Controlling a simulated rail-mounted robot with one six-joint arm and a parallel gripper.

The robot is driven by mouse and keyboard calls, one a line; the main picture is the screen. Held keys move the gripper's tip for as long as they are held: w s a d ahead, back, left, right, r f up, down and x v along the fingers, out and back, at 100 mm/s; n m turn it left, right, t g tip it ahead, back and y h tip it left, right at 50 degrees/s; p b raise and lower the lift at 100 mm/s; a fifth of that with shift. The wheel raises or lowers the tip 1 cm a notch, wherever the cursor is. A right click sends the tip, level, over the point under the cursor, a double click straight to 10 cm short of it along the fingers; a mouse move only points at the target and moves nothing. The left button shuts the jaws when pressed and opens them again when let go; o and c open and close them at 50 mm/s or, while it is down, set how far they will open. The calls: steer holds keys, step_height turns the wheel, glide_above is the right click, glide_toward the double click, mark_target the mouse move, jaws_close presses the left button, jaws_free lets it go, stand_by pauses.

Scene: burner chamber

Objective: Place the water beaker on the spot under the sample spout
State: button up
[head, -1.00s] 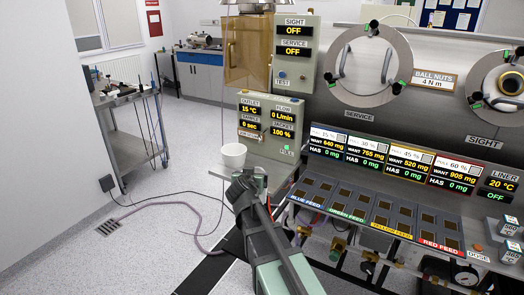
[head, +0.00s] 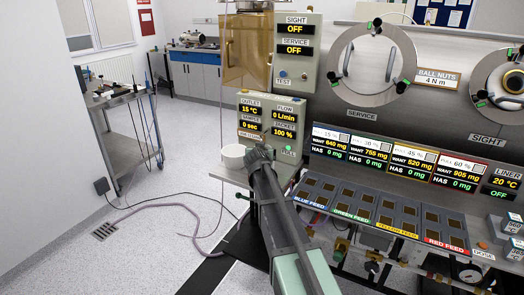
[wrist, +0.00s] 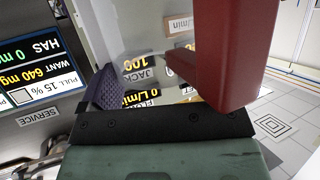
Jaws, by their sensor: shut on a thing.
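The water beaker (head: 233,156), a small white cup, shows upright in the head view at the small shelf below the grey control panel. My gripper (head: 261,153) is right beside its right side, at the panel's lower front. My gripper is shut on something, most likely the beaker. The hold itself is hidden. I cannot make out the sample spout or the spot under it.
The grey control panel (head: 268,103) stands close behind my gripper. To the right is the feed deck (head: 380,213) with its row of displays (head: 400,158). A metal cart (head: 128,130) stands at the left.

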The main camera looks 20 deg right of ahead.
steer(key=b+x, duration=0.1)
steer(key=x, duration=0.2)
steer(key=shift+w+d, duration=0.1)
steer(key=shift+w, duration=0.15)
steer(key=o, duration=1)
steer(key=shift+r, duration=0.1)
steer(key=shift+c, duration=0.2)
steer(key=p+v, duration=0.5)
steer(key=v, duration=0.7)
steer(key=shift+r, duration=0.15)
